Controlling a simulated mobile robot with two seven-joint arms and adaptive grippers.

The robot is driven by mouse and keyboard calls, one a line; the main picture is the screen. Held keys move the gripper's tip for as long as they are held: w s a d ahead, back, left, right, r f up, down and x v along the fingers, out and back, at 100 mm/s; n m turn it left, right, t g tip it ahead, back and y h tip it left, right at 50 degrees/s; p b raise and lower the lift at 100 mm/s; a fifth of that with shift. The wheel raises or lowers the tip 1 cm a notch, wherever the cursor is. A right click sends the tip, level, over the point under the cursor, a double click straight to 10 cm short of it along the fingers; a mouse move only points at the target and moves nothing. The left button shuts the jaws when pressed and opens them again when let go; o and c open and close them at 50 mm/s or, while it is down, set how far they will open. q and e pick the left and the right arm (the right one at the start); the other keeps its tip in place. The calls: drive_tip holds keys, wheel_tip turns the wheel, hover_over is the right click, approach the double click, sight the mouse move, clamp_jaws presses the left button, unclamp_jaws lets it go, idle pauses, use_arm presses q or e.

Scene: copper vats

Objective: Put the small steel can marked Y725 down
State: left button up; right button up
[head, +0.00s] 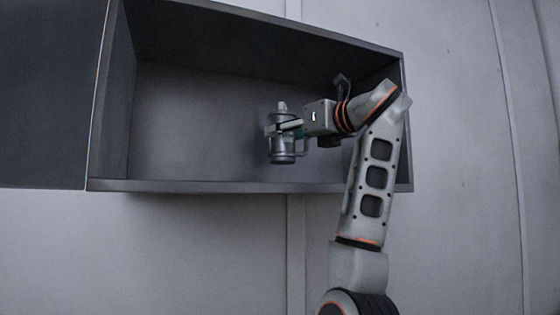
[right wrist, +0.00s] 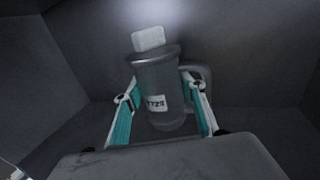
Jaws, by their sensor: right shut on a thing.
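The small steel can (head: 283,147) is a grey metal vessel with a handle on its right side and a pale knob on top. It is inside the open wall cabinet (head: 240,187), close to upright. In the right wrist view the can (right wrist: 160,80) shows a white label whose text is only partly readable. My right gripper (head: 284,128) is shut on the can, with one teal-padded finger on each side, as the right wrist view (right wrist: 160,112) shows. Whether the can's base touches the cabinet floor cannot be told. My left gripper is not in view.
The cabinet's door (head: 50,95) stands open at the left. The cabinet is otherwise empty, with free room left of the can. My right arm reaches in near the cabinet's right side wall (head: 404,130). A plain panelled wall (head: 455,90) is around it.

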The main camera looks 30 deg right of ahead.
sight(291, 152)
drive_tip(key=shift+f, duration=2.45)
drive_tip(key=shift+a, duration=0.1)
drive_tip(key=o, duration=1.5)
drive_tip(key=shift+f, duration=0.1)
drive_tip(key=shift+o, duration=0.3)
drive_tip(key=shift+s, duration=0.35)
drive_tip(key=b+v, duration=0.3)
drive_tip(key=v, duration=0.8)
drive_tip(key=shift+s, duration=0.15)
